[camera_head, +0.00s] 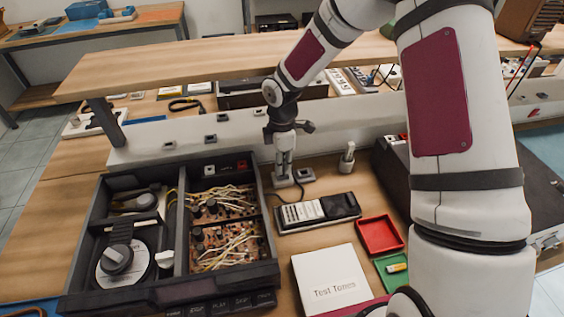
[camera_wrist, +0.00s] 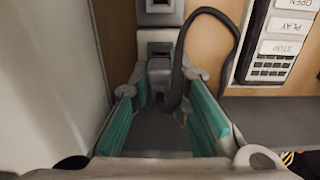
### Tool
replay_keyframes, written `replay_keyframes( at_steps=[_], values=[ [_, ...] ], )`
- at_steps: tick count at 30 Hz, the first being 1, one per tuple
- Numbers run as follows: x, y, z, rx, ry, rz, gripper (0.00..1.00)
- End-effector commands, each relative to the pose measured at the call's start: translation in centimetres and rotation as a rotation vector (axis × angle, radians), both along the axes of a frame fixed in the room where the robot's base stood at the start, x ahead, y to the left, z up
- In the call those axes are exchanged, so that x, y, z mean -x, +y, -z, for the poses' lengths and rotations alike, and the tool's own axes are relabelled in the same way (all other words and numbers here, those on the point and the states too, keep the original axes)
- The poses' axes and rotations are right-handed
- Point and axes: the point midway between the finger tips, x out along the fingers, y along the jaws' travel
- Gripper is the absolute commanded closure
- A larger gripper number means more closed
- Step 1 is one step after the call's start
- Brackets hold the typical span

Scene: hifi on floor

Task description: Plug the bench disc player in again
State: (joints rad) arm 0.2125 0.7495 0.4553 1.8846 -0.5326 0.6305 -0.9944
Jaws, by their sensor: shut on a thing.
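The large dark disc player (camera_head: 70,262) lies open at the left of the bench, with a disc (camera_head: 120,262) and wired boards inside. A slim black unit (camera_head: 318,212) with white keys is right of it; the wrist view shows its OPEN, PLAY and STOP keys (camera_wrist: 286,28). My gripper (camera_head: 284,172) points down beside this unit, near the white trunking. It is shut on a dark grey plug (camera_wrist: 160,72), whose black cable (camera_wrist: 222,14) loops right. A grey socket-like block (camera_wrist: 158,18) lies just beyond the plug; I cannot tell whether they touch.
A small grey square fitting (camera_head: 305,175) sits right of my gripper. The white trunking (camera_head: 228,142) with outlets runs behind. A red tray (camera_head: 380,235), a green tray (camera_head: 391,281) and a Test Tones sleeve (camera_head: 331,279) lie in front. A wooden shelf (camera_head: 170,72) overhangs the back.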

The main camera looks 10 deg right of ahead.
Motion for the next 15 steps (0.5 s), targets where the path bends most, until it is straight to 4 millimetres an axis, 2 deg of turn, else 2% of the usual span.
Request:
replay_keyframes(
  at_steps=[15],
  values=[
    [0.0,0.0,0.59,0.0,0.0,0.0,1.0]
  ],
)
